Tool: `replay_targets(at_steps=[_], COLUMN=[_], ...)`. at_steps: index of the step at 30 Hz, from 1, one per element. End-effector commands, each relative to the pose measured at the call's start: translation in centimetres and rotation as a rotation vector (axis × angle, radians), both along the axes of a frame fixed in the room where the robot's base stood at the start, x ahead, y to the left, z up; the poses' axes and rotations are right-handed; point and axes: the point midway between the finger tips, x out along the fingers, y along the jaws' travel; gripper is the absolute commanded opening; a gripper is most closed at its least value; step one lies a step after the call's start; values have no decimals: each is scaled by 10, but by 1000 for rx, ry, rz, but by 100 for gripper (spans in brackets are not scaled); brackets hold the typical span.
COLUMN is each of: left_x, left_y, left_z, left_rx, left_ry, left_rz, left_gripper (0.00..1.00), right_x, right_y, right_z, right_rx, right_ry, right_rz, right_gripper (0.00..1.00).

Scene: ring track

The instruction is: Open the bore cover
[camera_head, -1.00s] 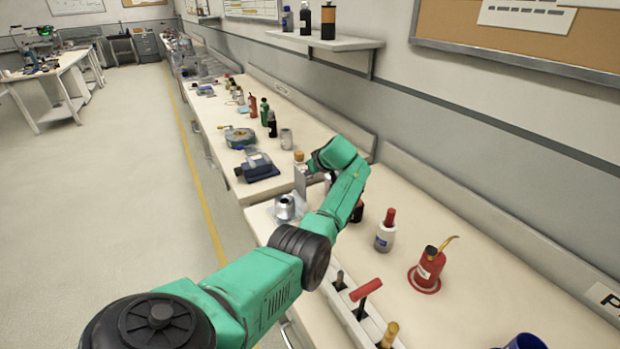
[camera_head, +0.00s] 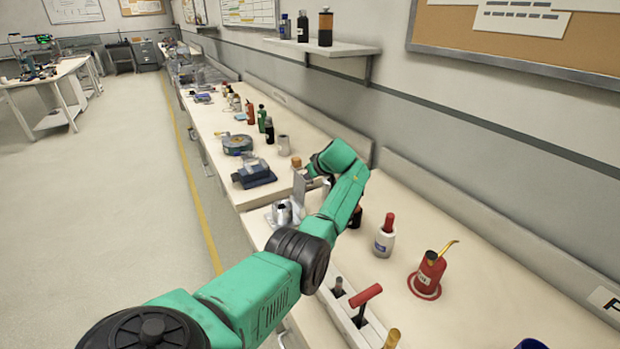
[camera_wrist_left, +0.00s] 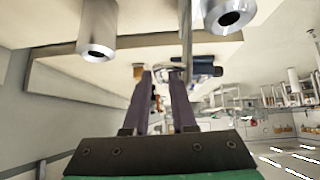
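A silver metal fixture (camera_head: 283,213) with a round body stands on the near bench. A thin upright metal plate (camera_head: 299,190), perhaps the bore cover, stands just behind it. In the left wrist view a silver cylinder with a dark bore (camera_wrist_left: 230,16) is at top right. The edge of a thin plate (camera_wrist_left: 187,35) hangs beside it. My left gripper (camera_wrist_left: 160,72) has two dark fingers with a narrow gap between them and nothing seen held. It is close to the plate; contact cannot be told. In the head view its fingers are mostly hidden by my green wrist. My right gripper is not in view.
A white bottle with a red cap (camera_head: 385,236) and a red oil can (camera_head: 428,275) stand right of my arm. A tool holder (camera_head: 345,305) with a red-handled tool is in front. A blue device (camera_head: 254,173) lies on the bench beyond. Another silver cylinder (camera_wrist_left: 97,30) is at upper left.

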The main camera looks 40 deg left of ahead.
Motion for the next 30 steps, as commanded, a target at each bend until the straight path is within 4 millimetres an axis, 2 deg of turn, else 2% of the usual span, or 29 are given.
replay_targets(at_steps=[8,14,25,30], left_x=[0,-7,-27,-34], left_y=[-4,-21,-78,-95], left_z=[2,19,79,99], left_rx=[0,-1,-2,-1], left_ry=[-1,-1,-4,-1], left_rz=[-2,-1,-3,0], left_gripper=[25,25,25,25], right_x=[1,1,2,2], right_y=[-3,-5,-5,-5], right_z=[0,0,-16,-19], right_rx=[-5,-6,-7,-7], right_ry=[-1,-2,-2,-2], right_rz=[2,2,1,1], right_gripper=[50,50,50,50])
